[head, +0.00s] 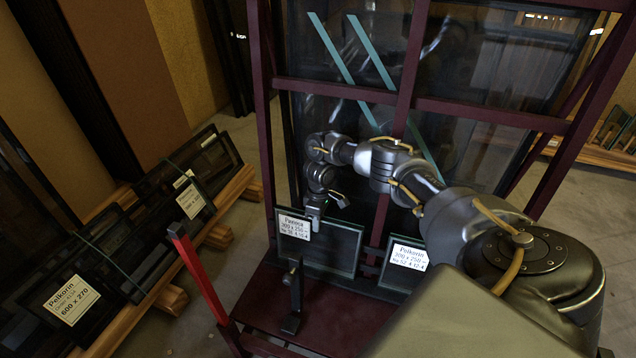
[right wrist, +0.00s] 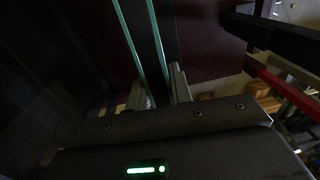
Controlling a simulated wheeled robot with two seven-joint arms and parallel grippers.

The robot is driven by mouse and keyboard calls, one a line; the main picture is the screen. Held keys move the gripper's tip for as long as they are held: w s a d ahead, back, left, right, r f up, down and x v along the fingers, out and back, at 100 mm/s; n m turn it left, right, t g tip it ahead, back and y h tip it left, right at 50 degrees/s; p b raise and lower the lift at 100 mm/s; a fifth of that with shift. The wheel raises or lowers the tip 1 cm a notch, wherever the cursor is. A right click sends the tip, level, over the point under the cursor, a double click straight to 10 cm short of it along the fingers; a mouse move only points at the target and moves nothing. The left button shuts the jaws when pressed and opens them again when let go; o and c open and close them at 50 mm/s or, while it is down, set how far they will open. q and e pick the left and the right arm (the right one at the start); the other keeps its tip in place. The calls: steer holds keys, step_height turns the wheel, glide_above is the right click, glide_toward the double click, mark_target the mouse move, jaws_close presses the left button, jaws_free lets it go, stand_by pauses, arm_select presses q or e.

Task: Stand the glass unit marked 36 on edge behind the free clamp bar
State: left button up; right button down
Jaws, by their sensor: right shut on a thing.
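The glass unit marked 36 (head: 336,250) is upright, its white label at its upper left, in front of the dark red frame (head: 403,95). My right gripper (head: 315,222) is shut on its top edge near the label. In the right wrist view the unit (right wrist: 143,45) shows edge-on as two pale green lines between the fingers (right wrist: 160,92). I cannot tell whether its lower edge touches the frame's base (head: 255,297). My left gripper is not in view.
Another labelled glass unit (head: 397,268) stands just to the right, partly behind my right arm. A bright red bar (head: 198,275) slants at the frame's left. Wooden racks with labelled dark panels (head: 70,300) stand at the left. Large dark glass fills the frame behind.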

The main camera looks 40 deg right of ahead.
steer(key=shift+w+r, duration=0.1)
steer(key=c, duration=1.2)
jaws_free()
steer(key=shift+r, duration=0.1)
steer(key=shift+o, duration=0.2)
steer(key=shift+r+p, duration=0.65)
steer(key=shift+p, duration=0.1)
steer(key=shift+d+r+p, duration=0.1)
steer(key=shift+r+p, duration=1.65)
steer(key=shift+p, duration=0.05)
arm_select(q)
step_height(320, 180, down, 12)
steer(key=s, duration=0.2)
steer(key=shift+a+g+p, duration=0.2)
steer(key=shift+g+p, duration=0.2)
steer(key=shift+p, duration=0.05)
arm_select(e)
steer(key=shift+d+r, duration=0.1)
steer(key=shift+r, duration=0.35)
